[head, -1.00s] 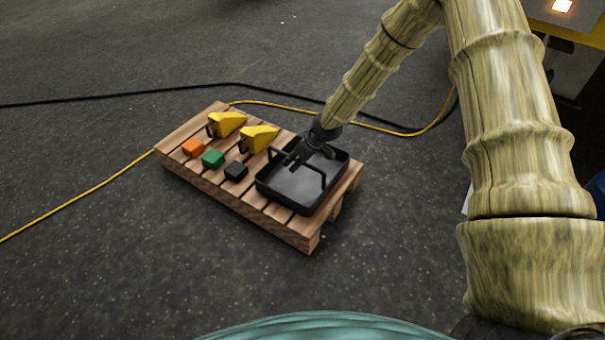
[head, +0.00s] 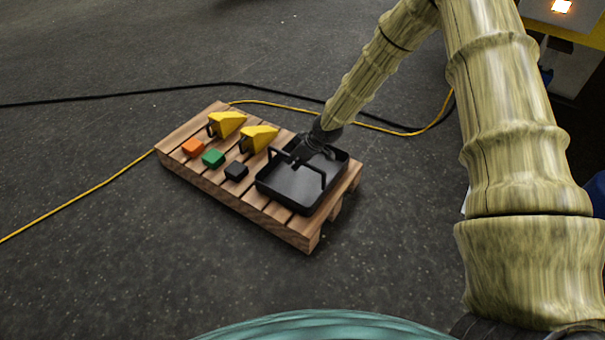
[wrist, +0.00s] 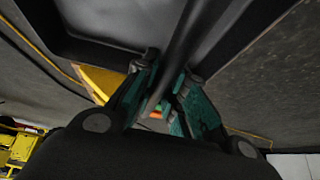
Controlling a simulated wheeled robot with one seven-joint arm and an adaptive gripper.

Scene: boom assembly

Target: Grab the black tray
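The black tray (head: 290,188) is a shallow square pan with two upright bar handles, flat on the right end of a wooden pallet. My gripper (head: 301,153) is at its far handle in the head view, where the fingers are hard to make out. In the wrist view, the teal fingers of my gripper (wrist: 171,68) close in on both sides of a black handle bar (wrist: 194,30) and appear shut on it. Part of the tray's floor (wrist: 110,18) shows behind. The exact contact at the fingertips is dark.
The pallet (head: 262,213) also holds two yellow pieces (head: 228,122) (head: 260,138), an orange block (head: 193,147), a green block (head: 213,158) and a black block (head: 236,171). Yellow and black cables run across the floor behind. The floor in front is clear.

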